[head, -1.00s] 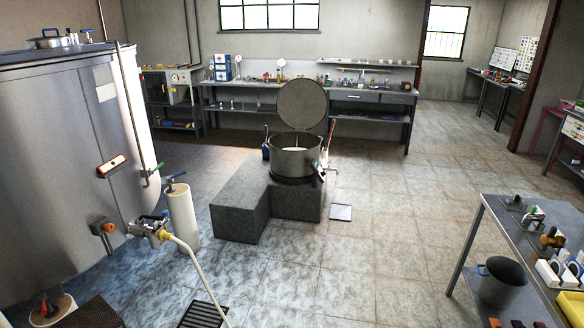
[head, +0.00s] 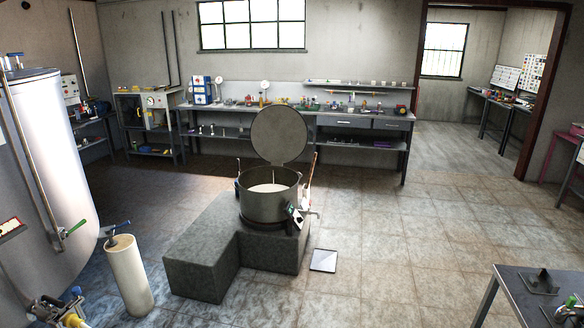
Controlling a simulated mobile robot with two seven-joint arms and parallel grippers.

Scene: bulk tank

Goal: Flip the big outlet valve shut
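The big steel bulk tank (head: 45,165) stands at the left edge of the head view, partly cut off. An outlet valve assembly (head: 57,309) with a blue handle and a yellow fitting shows at the bottom left corner, cut by the frame's lower edge. A thin pipe on the tank front ends in a green-handled tap (head: 74,229). I cannot tell which of these is the big outlet valve. Neither of my grippers shows.
A grey stepped block (head: 202,275) carries an open steel vat (head: 268,204) holding white liquid, its round lid raised. A flat plate (head: 323,260) lies on the floor. A workbench (head: 360,123) lines the back wall; a table (head: 515,308) stands at right. Floor between is clear.

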